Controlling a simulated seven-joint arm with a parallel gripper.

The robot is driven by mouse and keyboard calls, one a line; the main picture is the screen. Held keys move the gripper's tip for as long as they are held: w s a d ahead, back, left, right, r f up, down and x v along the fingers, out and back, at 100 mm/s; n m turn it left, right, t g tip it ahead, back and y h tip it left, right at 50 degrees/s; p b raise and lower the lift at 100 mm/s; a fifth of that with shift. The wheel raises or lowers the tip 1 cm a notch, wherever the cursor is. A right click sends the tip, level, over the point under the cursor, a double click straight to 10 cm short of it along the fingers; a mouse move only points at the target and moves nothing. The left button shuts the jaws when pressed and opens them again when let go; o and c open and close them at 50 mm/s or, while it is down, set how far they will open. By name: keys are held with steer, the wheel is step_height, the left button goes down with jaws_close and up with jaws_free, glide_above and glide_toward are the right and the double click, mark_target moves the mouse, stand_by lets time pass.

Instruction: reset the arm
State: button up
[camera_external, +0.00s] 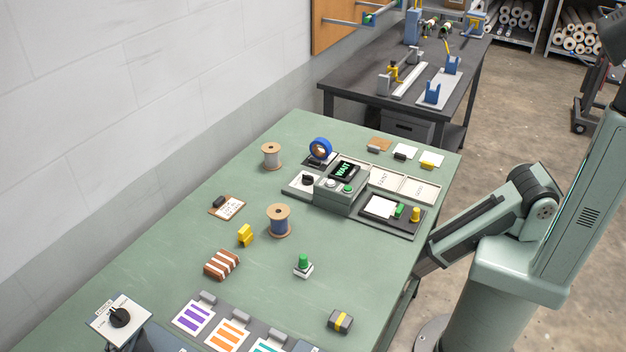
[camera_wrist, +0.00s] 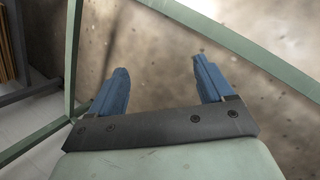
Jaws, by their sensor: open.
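My gripper (camera_wrist: 160,82) shows in the wrist view with its two blue fingers apart and nothing between them. Beyond the fingers are the blurred brown floor and green frame bars. In the external view my arm stands at the right of the green table (camera_external: 165,245), folded low beside its right edge. My gripper is hidden there, behind or below the table edge.
Near the box are a blue tape roll (camera_external: 320,149) and a tray (camera_external: 388,212) with white, green and yellow pieces. Two spools, including one blue-wound spool (camera_external: 279,220), a striped brown block (camera_external: 222,264), and a green-topped button (camera_external: 303,265) stand on the table. A dark bench (camera_external: 440,60) is behind.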

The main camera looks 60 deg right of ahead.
steer(key=s+d+r+m+g+y, duration=0.3)
steer(key=s+d+m+g+y, duration=0.1)
steer(key=s+d, duration=1)
steer(key=s+m+g, duration=0.1)
steer(key=m, duration=0.1)
steer(key=shift+s+r+m+g+y, duration=0.15)
steer(key=shift+s+m+g+y, duration=0.15)
steer(key=shift+y, duration=0.1)
